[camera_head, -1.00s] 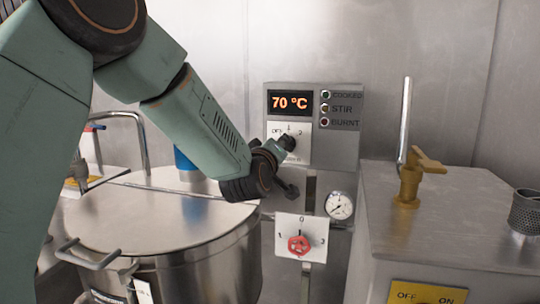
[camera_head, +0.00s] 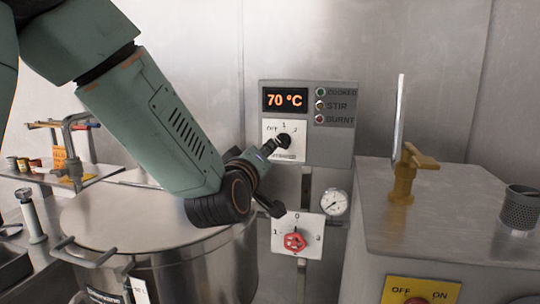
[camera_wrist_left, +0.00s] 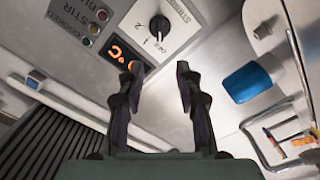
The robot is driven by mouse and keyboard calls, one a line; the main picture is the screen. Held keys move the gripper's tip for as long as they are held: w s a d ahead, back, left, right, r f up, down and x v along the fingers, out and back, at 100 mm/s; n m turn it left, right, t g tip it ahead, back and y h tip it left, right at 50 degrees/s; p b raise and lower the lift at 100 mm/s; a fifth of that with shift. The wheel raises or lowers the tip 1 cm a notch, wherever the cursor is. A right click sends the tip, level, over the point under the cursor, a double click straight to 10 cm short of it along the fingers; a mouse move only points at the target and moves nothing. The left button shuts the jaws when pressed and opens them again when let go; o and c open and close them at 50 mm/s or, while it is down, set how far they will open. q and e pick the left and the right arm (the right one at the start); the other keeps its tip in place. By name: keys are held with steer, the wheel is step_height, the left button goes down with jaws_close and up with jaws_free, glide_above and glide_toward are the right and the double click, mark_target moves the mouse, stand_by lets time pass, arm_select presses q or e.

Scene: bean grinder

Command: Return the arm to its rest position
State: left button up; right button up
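My left arm comes in from the upper left in the head view, bent at the elbow. Its wrist hangs over the right part of the large pot's lid (camera_head: 120,215). My left gripper (camera_head: 275,175) is in front of the grey control box (camera_head: 343,145), close to its black knob (camera_head: 284,141) in the picture. In the left wrist view my left gripper (camera_wrist_left: 159,70) has its two fingers apart with nothing between them. The knob (camera_wrist_left: 159,27) shows beyond the fingertips, clear of them. My right gripper is not in view.
The box display reads 70 °C. Below it are a red valve knob (camera_head: 294,242) and a gauge (camera_head: 335,202). A metal pipe (camera_head: 72,145) and a shelf with small jars are at left.

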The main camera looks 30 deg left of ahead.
arm_select(q)
steer(key=s+d+f+m+g+h+b, duration=0.1)
steer(key=s+d+f+m+g, duration=0.2)
steer(key=f, duration=0.8)
steer(key=s+d+f+m+g+h+b, duration=0.1)
steer(key=s+d+f+m+g+h, duration=0.3)
steer(key=f, duration=0.7)
steer(key=s+f+m+g+y+b, duration=0.15)
steer(key=s+f, duration=0.35)
steer(key=f, duration=0.5)
steer(key=s+d+f+m+g+b, duration=0.1)
steer(key=s+f+g, duration=0.3)
steer(key=s+f, duration=0.6)
steer(key=s+d+f+m+g+h+b, duration=0.1)
steer(key=s+f+g, duration=0.4)
steer(key=s+f, duration=0.6)
steer(key=s+m, duration=0.1)
steer(key=s, duration=0.5)
steer(key=shift+w+f, duration=0.1)
steer(key=shift+f, duration=0.05)
steer(key=shift+s, duration=0.2)
